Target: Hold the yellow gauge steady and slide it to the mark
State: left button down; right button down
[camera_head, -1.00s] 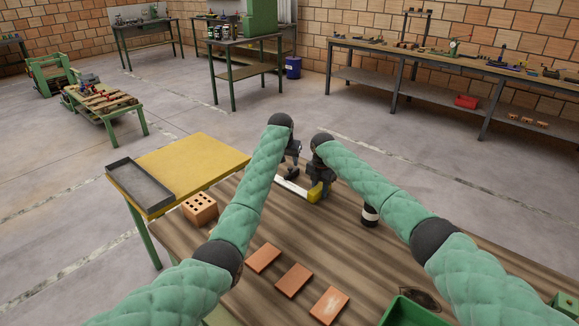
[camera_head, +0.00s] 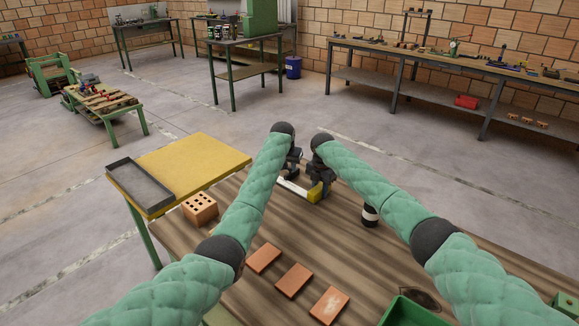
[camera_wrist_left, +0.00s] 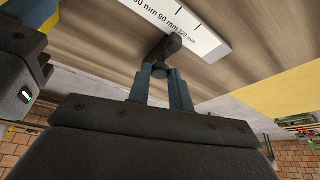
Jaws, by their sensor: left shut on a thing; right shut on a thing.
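A white ruler (camera_head: 291,187) with printed millimetre marks lies on the wooden table; its 90 and 120 mm marks show in the left wrist view (camera_wrist_left: 197,32). The yellow gauge (camera_head: 315,195) sits at the ruler's near end, and a yellow part of it shows at the top left of the wrist view (camera_wrist_left: 52,20). My left gripper (camera_head: 291,173) is shut on a dark knob (camera_wrist_left: 165,56) at the ruler's other end. My right gripper (camera_head: 319,187) is shut at the yellow gauge, its fingers partly hidden. I cannot tell which mark the gauge is at.
A dark-and-white cylinder (camera_head: 370,216) stands right of the right gripper. A holed brick (camera_head: 200,208) and several flat bricks (camera_head: 294,280) lie nearer me. A green bin (camera_head: 408,310) is at the front right. A yellow-topped table (camera_head: 195,165) with a grey tray (camera_head: 139,187) adjoins at left.

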pick_arm(q)
jog(key=shift+w+a, duration=0.15)
jog(key=shift+a, duration=0.05)
jog(key=c, duration=1.3)
grip_release()
jog(key=shift+o, duration=0.2)
jog(key=v, duration=1.2)
pick_arm(e)
jog(key=c, duration=0.9)
grip_release()
jog(key=shift+c, duration=0.2)
